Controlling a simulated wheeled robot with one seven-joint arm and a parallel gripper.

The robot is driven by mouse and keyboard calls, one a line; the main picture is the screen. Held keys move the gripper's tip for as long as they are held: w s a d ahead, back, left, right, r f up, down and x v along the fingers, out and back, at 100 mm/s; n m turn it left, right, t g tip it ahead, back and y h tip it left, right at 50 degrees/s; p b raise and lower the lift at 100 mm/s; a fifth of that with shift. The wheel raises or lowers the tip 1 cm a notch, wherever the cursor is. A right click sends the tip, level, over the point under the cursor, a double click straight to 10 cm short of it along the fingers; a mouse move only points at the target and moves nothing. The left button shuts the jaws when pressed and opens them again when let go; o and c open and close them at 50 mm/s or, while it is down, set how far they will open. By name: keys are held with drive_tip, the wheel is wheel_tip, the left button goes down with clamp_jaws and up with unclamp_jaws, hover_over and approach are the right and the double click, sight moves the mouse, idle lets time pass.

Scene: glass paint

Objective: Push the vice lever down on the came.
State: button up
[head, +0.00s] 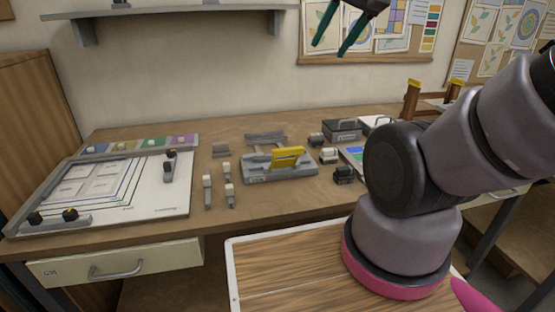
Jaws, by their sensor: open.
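A grey vice (262,176) sits on the middle of the wooden bench. A yellow lever (288,156) stands up at a slant over its right part. I cannot make out the came at this size; grey bars lie at the back of the vice. My gripper (329,48) is at the top of the head view, high above and to the right of the vice, well apart from it. Its two teal fingers point down and to the left, spread open with nothing between them. The upper part of the gripper is cut off by the picture edge.
A pattern board (150,205) with coloured pieces along its back lies at the left. Small grey blocks (208,190) stand left of the vice. Black-and-white blocks (328,155) and a dark box (342,130) are to its right. A wall shelf (170,12) hangs upper left.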

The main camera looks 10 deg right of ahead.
drive_tip(key=shift+w+a, duration=0.1)
drive_tip(key=shift+w, duration=0.05)
drive_tip(key=c, duration=0.9)
drive_tip(key=w+a+f+n+g+h, duration=0.1)
drive_tip(key=w+f+g, duration=0.3)
drive_tip(key=w, duration=0.4)
drive_tip(key=shift+w+a+n+g, duration=0.4)
drive_tip(key=shift+a+n, duration=0.1)
drive_tip(key=shift+a, duration=0.1)
drive_tip(key=w+a+f+n+g+h, duration=0.1)
drive_tip(key=w+a+f+n+g, duration=0.2)
drive_tip(key=w+f, duration=0.55)
drive_tip(key=s+f, duration=0.2)
drive_tip(key=f, duration=0.4)
drive_tip(key=s+f+g, duration=0.1)
drive_tip(key=s+f, duration=0.2)
drive_tip(key=f, duration=0.4)
drive_tip(key=shift+s+a+f+m+g, duration=0.15)
drive_tip(key=shift+s+m+g, duration=0.15)
drive_tip(key=shift+m, duration=0.1)
